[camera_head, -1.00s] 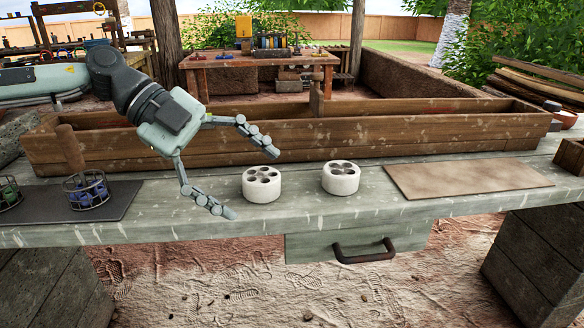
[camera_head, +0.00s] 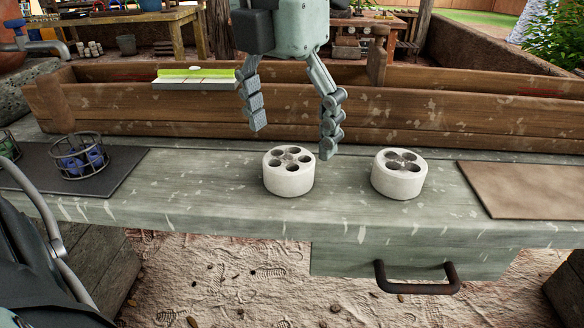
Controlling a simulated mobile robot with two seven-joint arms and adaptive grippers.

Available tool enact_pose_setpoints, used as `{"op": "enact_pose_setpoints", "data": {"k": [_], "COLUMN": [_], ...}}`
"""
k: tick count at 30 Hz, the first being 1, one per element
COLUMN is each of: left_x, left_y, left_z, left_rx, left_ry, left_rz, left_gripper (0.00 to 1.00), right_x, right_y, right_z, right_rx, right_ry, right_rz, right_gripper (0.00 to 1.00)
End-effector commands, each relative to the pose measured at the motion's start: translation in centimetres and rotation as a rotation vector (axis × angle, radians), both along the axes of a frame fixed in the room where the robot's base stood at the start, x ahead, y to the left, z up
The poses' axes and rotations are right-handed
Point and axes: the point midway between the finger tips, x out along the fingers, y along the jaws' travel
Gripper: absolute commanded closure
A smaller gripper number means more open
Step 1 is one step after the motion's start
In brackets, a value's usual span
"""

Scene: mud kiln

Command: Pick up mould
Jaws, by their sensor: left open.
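Two round white moulds with several holes in their tops stand upright on the bench. The left mould (camera_head: 288,173) is near the middle of the view, and the right mould (camera_head: 398,175) stands a little to its right. My left gripper (camera_head: 292,142) is open and empty, pointing down, with its fingers above and just behind the left mould. One fingertip hangs to the left of that mould and the other near its right rear edge. I cannot tell whether that finger touches it. My right gripper does not show.
The pale green bench (camera_head: 200,185) has bare room around the moulds. A long wooden trough (camera_head: 440,118) runs behind them. A wire basket with blue pieces (camera_head: 82,158) stands on a dark mat (camera_head: 118,178) at left. A tan board (camera_head: 530,190) lies at right. A drawer handle (camera_head: 418,284) juts out below.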

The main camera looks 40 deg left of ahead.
Motion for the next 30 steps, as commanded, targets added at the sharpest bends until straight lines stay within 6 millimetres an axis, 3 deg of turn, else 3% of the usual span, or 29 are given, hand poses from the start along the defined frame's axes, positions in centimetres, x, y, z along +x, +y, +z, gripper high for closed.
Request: {"op": "enact_pose_setpoints", "data": {"k": [10, 20, 30], "left_x": [0.2, 0.3, 0.4], "left_y": [0.5, 0.5, 0.5], "left_z": [-4.8, -5.4, -5.3], "left_rx": [-0.006, -0.007, -0.007], "left_ry": [0.002, -0.001, -0.001], "left_rz": [0.003, 0.006, 0.006], "left_gripper": [0.17, 0.18, 0.60], "right_x": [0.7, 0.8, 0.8], "right_y": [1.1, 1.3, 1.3], "right_z": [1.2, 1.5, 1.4], "right_rx": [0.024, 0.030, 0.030], "right_ry": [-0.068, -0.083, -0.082], "right_rz": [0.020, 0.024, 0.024], "right_gripper": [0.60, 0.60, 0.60]}}
